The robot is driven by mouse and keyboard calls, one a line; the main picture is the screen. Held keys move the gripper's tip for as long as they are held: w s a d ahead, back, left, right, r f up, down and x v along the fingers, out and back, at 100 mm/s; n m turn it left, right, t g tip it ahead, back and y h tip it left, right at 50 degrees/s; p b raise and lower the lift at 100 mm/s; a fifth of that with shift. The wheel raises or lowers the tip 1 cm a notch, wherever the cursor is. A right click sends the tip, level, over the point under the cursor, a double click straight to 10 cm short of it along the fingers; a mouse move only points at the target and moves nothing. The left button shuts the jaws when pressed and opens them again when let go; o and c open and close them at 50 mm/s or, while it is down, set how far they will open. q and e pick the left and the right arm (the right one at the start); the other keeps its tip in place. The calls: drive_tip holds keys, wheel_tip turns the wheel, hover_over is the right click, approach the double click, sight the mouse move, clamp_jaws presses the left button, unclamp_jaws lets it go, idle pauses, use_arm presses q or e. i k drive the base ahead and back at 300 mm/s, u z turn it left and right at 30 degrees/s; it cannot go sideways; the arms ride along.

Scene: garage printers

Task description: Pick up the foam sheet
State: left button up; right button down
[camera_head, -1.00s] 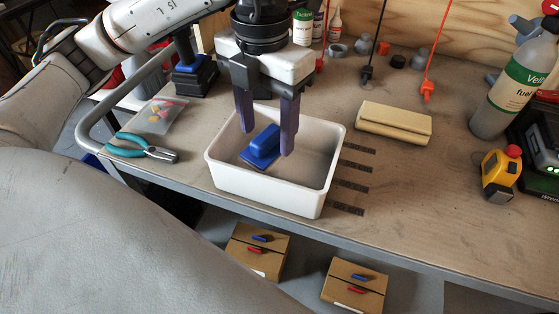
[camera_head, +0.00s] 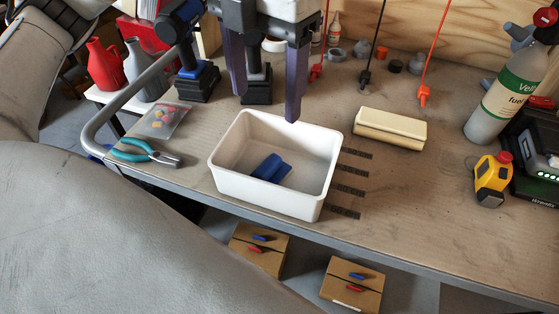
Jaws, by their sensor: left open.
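A cream, folded-looking block (camera_head: 390,128), which appears to be the foam sheet, lies on the workbench right of the white bin. My left gripper (camera_head: 266,106) is open and empty, its fingers pointing down above the back of the white bin (camera_head: 262,193). It is to the left of the cream block and apart from it. A blue object (camera_head: 271,168) lies inside the bin, below the gripper. My right gripper is not in view.
Teal-handled pliers (camera_head: 146,152) and a clear bag of coloured bits (camera_head: 162,121) lie at left. The bench in front of the cream block is clear.

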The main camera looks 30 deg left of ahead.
sight(405, 132)
drive_tip(key=k, duration=1)
